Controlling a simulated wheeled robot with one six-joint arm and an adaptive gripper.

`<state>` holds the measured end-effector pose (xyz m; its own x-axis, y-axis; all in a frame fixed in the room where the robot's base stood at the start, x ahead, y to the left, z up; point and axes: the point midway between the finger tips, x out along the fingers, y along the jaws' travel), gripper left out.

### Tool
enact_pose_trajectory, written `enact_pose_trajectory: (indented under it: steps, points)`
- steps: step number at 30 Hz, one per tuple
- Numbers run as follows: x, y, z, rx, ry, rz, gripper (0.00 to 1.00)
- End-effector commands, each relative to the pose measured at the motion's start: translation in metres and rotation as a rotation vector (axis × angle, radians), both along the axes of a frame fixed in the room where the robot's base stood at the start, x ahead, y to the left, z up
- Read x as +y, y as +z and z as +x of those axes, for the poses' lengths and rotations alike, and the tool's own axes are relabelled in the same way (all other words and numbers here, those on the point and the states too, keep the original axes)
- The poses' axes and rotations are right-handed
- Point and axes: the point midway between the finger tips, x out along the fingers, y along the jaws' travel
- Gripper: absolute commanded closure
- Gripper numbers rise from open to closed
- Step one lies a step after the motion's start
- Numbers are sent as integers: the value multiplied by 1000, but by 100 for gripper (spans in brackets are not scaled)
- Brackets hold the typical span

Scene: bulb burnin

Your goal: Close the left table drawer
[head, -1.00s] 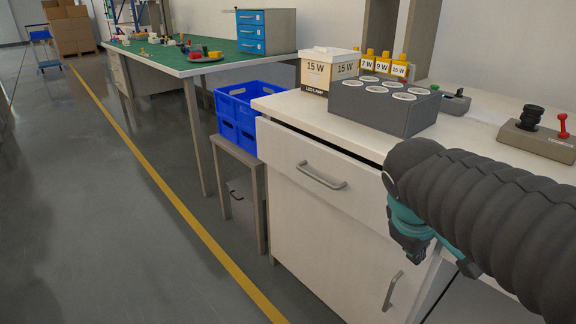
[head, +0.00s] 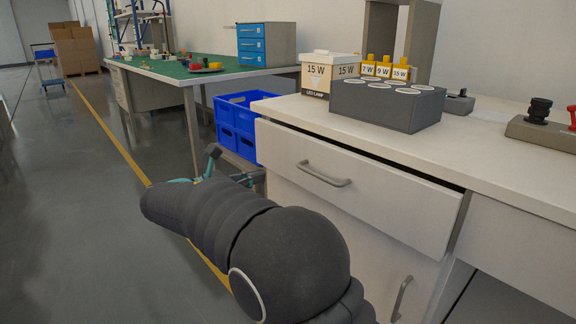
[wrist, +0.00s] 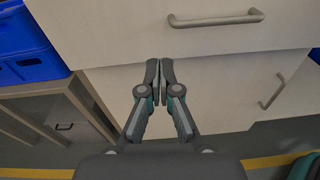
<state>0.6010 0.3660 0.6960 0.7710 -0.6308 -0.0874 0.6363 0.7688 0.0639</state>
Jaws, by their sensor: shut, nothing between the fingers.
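The left table drawer (head: 352,184) is a white front with a grey bar handle (head: 323,173). It stands out a little from the white table, with a dark gap along its top edge. In the wrist view the drawer front (wrist: 120,35) and its handle (wrist: 216,18) lie across the top. My gripper (wrist: 166,62) is shut and empty, its tips just below the drawer's lower edge in that picture and in front of the cabinet door; contact cannot be told. In the head view my dark arm hides part of the cabinet, and the gripper shows only partly left of it.
A cabinet door with its own handle (head: 402,298) is below the drawer. A blue crate (head: 236,122) sits on a low stand to the left. A grey bulb tray (head: 388,104) and a lamp box (head: 328,74) stand on the tabletop. Open floor lies left.

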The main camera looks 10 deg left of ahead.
Motion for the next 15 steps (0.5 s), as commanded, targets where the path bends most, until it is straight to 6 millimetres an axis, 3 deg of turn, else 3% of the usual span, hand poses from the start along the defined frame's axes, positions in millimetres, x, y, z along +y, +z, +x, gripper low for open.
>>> enact_pose_trajectory:
  steps: [3,6,15]
  points:
    - [21,2,-1,-21,21,-81,100]
    - [25,5,1,-29,25,-105,100]
    - [-2,4,35,-29,23,-107,100]
